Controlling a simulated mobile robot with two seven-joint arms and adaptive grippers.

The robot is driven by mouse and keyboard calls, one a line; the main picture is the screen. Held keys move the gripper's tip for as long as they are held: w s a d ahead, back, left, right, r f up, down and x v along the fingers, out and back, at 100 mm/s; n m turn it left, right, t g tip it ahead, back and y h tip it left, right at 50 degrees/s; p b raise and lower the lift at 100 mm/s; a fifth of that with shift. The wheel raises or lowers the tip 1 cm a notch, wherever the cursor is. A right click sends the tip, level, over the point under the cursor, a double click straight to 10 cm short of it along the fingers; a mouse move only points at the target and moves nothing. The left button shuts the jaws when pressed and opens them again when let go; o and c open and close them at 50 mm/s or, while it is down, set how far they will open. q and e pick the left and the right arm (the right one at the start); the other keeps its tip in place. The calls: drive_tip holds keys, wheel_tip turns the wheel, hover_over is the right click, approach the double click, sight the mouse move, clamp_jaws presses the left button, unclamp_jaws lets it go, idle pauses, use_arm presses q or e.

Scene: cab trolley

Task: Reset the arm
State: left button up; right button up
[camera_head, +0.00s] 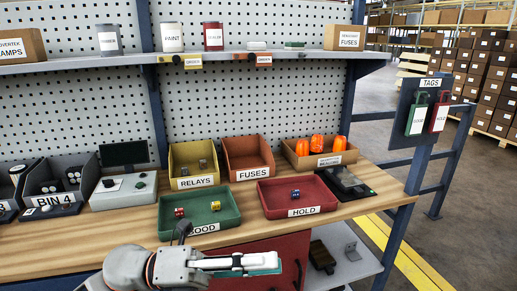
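My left gripper (262,263) is at the bottom centre, in front of the workbench's front edge and pointing right. I see it from the side, and its fingers overlap, so I cannot tell whether it is open or shut. A teal patch shows at its fingertips; I cannot tell whether it is part of the gripper. It is below and in front of the green GOOD tray (232,213). My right gripper is not in view.
The wooden bench (110,236) holds the red HOLD tray (322,198), yellow RELAYS bin (206,150), FUSES bin (247,150) and a cardboard box (297,162) with orange beacons. A red cabinet (270,250) is under the bench. Tags hang on the right (418,113).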

use_arm(q)
drive_tip(key=w+a+f+n+t+y, duration=0.55)
drive_tip(key=f+n+t, duration=0.35)
drive_tip(key=n, duration=0.5)
drive_tip(key=w+a+f+n+t+y, duration=0.45)
drive_tip(key=a+f+n+t, duration=0.4)
drive_tip(key=n, duration=0.65)
drive_tip(key=s+a+f+n+g+y, duration=0.2)
drive_tip(key=s+f, duration=0.3)
drive_tip(key=f, duration=0.3)
drive_tip(key=s+a+f+n+g+y, duration=0.1)
drive_tip(key=s+f+n, duration=0.3)
drive_tip(key=f, duration=0.5)
drive_tip(key=s+a+f+n+g+y, duration=0.2)
drive_tip(key=s+f, duration=0.4)
drive_tip(key=f, duration=0.3)
drive_tip(key=shift+s+a+n+g+y, duration=0.3)
drive_tip(key=shift+a+n+y, duration=0.3)
drive_tip(key=shift+a+y, duration=0.4)
